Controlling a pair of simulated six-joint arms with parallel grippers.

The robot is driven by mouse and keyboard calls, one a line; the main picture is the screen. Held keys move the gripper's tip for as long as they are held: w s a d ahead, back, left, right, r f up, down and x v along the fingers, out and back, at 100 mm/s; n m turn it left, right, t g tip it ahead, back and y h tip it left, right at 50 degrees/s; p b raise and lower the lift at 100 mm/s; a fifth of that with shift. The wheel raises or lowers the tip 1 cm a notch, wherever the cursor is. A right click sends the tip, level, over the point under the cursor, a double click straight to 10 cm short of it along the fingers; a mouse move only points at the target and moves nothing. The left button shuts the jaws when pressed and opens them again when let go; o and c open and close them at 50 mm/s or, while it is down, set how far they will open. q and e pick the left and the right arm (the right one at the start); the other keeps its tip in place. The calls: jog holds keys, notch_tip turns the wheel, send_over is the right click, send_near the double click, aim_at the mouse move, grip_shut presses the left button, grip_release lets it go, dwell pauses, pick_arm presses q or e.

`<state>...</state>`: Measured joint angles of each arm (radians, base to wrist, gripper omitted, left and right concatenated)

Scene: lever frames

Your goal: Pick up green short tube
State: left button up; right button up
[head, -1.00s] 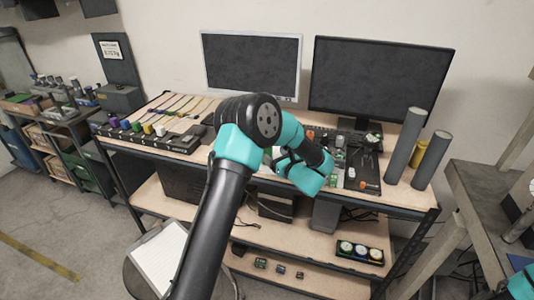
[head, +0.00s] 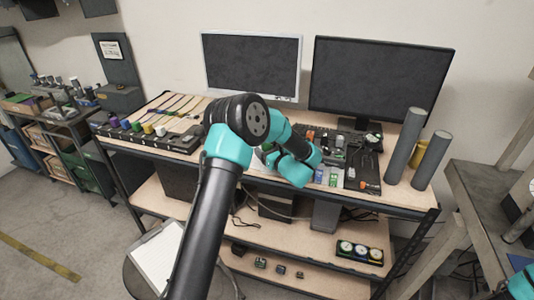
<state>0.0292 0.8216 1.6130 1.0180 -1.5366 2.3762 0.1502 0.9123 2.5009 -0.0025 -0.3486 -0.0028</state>
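I cannot surely pick out the green short tube. A small green piece (head: 136,126) sits in the row of coloured pieces on the left of the bench. Another small green piece (head: 333,180) lies on the bench just right of my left wrist. My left arm's teal wrist (head: 294,170) is over the front middle of the bench. My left gripper is mostly hidden by the wrist and forearm, so its fingers cannot be made out. Only a teal bit of my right arm (head: 522,284) shows at the lower right; its gripper is out of view.
Two monitors (head: 252,65) (head: 380,78) stand at the back. Two tall grey tubes (head: 404,145) (head: 432,160) and a shorter yellow tube (head: 418,153) stand at the bench's right end. A black tray of small parts (head: 364,165) lies left of them. A lower shelf holds a gauge box (head: 359,252).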

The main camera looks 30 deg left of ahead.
pick_arm(q)
jog(key=c, duration=1.1)
jog(key=shift+r, duration=0.15)
jog(key=shift+r, duration=0.6)
notch_tip(320, 180, up, 2)
jog(key=shift+r, duration=0.1)
jog(key=s+d+r, duration=0.1)
jog(key=s+d, duration=0.7)
jog(key=s, duration=0.5)
jog(key=shift+s+d+r, duration=0.15)
jog(key=shift+s+d, duration=0.05)
jog(key=shift+s, duration=0.15)
